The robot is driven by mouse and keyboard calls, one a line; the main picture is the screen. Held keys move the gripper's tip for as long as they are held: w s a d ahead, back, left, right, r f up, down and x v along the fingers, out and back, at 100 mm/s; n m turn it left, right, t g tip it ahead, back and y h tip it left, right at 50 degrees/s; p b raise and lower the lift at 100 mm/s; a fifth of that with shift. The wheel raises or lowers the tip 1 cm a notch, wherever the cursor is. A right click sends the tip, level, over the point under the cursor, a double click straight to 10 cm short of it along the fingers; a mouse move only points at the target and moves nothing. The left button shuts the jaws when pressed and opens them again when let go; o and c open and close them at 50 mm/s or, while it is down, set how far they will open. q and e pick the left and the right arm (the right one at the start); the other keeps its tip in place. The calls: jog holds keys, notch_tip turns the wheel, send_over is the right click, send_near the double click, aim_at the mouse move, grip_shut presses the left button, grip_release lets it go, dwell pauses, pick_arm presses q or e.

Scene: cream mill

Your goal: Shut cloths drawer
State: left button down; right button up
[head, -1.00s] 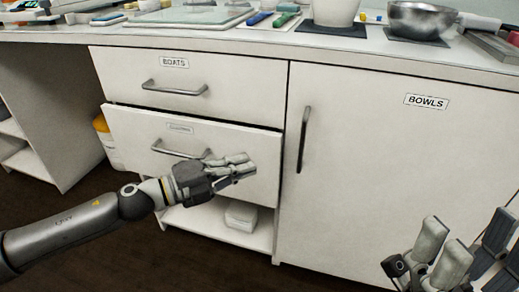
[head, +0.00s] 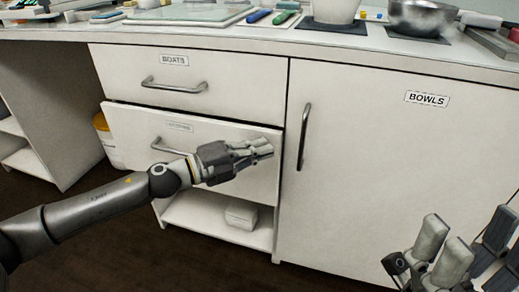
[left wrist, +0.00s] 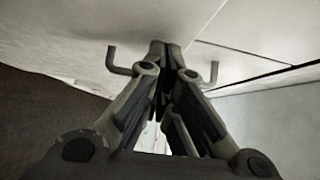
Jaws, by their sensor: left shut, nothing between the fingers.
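The cloths drawer (head: 125,127) is the white lower drawer under the one labelled BOATS; its own label (head: 178,127) is too blurred to read. A dark gap shows along its top edge, and it looks slightly out from the cabinet. Its grey bar handle (head: 157,145) is partly hidden behind my left arm; the handle also shows in the left wrist view (left wrist: 118,67). My left gripper (head: 268,147) is shut and empty, in front of the drawer's right part. Whether it touches the front I cannot tell. My right gripper (head: 470,240) is open at the lower right, its fingers spread apart.
The BOATS drawer (head: 240,95) above looks shut. The BOWLS door (head: 400,160) stands to the right with a vertical handle (head: 304,137). An open shelf (head: 200,222) below holds a white box (head: 241,215). The counter above carries a metal bowl (head: 420,15) and tools.

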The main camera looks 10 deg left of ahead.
aim_at(267, 139)
pick_arm(q)
jog(key=shift+w+r+p, duration=0.15)
jog(key=shift+w+p, duration=0.2)
jog(key=shift+w, duration=0.1)
jog(key=shift+w+d+p, duration=0.15)
jog(key=shift+w+p, duration=0.45)
jog(key=shift+w, duration=0.65)
jog(key=shift+w+a, duration=0.1)
jog(key=shift+a, duration=0.1)
